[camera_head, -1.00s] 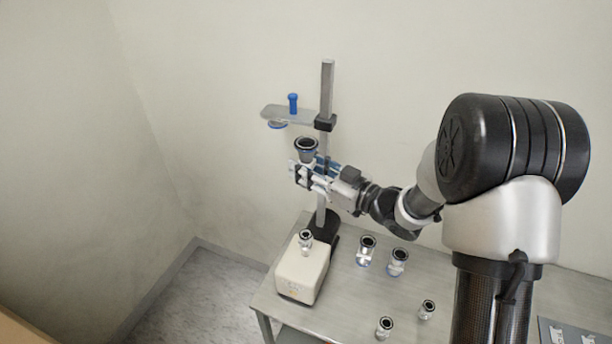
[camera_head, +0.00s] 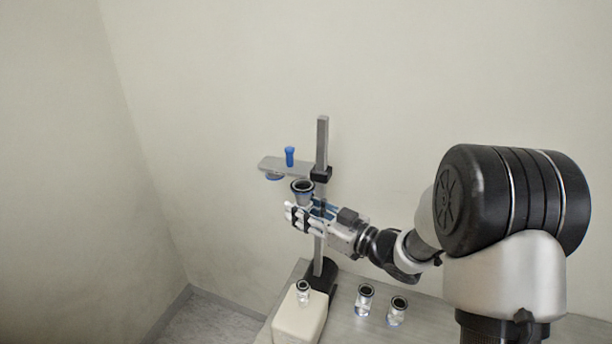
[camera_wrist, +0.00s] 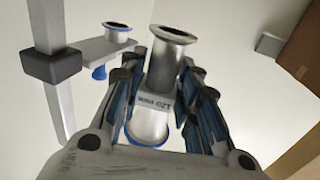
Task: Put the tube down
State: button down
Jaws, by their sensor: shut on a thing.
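In the head view, the tube's dark-ringed top (camera_head: 302,187) shows above my gripper (camera_head: 306,216), beside the vertical post and below the level of the post's side arm. The fingers hide the tube's lower part in the head view.
A post (camera_head: 321,160) carries a side arm (camera_head: 272,165) with a blue piece (camera_head: 290,156) on it. A cream box (camera_head: 299,322) with a small fitting (camera_head: 303,288) stands below. Two fittings (camera_head: 364,298) (camera_head: 397,309) stand on the grey table (camera_head: 425,312).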

jog(key=shift+w+d+r, duration=0.1)
jog(key=shift+w+d+m+t+h, duration=0.2)
jog(key=shift+m+t+h, duration=0.2)
jog(key=shift+t, duration=0.1)
jog(key=d+f+m+t+h+b, duration=0.2)
jog(key=d+f+m+t+h, duration=0.2)
jog(key=d+m+h, duration=0.6)
jog(key=d+t+h, duration=0.2)
jog(key=d+h, duration=0.2)
jog(key=d, duration=0.2)
jog(key=shift+t+b, duration=0.3)
jog(key=shift+s, duration=0.1)
